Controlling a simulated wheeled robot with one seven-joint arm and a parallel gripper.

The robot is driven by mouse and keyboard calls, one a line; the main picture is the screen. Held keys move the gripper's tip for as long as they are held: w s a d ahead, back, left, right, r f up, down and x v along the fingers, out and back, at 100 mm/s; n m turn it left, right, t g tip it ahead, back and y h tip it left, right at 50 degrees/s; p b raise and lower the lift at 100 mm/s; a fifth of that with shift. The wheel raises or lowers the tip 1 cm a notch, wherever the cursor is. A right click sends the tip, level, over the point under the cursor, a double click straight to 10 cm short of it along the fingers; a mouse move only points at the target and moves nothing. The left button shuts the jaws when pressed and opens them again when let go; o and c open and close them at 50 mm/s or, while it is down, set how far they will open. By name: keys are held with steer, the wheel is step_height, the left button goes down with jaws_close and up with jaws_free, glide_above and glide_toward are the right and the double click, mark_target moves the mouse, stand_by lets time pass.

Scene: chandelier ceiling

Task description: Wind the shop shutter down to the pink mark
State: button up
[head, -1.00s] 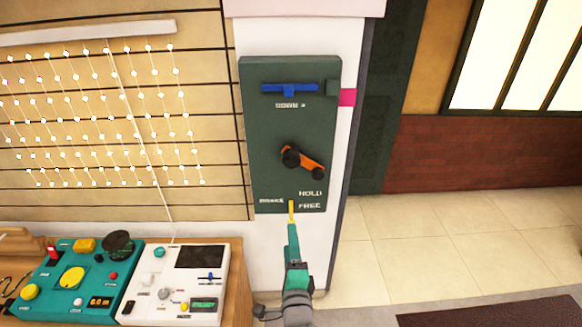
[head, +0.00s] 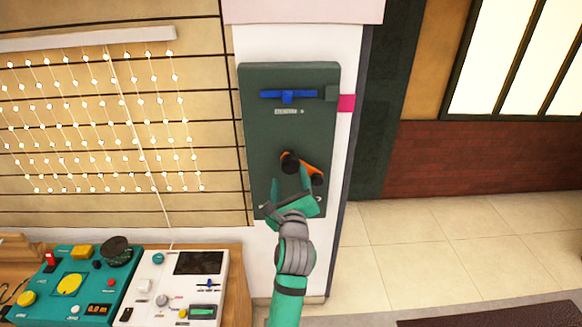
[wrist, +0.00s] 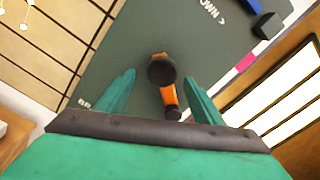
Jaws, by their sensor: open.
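The crank, an orange arm (head: 304,166) with a dark hub and a dark knob at its lower right end, sits on a dark green panel (head: 262,135). My gripper (head: 290,182) is open and empty just below the crank. In the wrist view the crank (wrist: 168,95) lies between my spread fingers (wrist: 160,82), apart from both. A blue bar (head: 288,95) lies level near the panel top, with a dark block (head: 331,92) at its right. The pink mark (head: 346,103) is on the white wall beside that block, slightly lower. My gripper hides the brake labels and yellow lever.
A teal control box (head: 70,285) and a white one (head: 178,288) stand on a wooden bench at lower left. A slatted wall with strings of lights (head: 100,120) is left of the panel. Open tiled floor (head: 400,250) lies to the right.

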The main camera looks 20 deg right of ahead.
mark_target(291, 167)
steer(key=x, duration=0.6)
steer(key=shift+w+d, duration=0.25)
steer(key=shift+d, duration=0.1)
steer(key=c, duration=1.5)
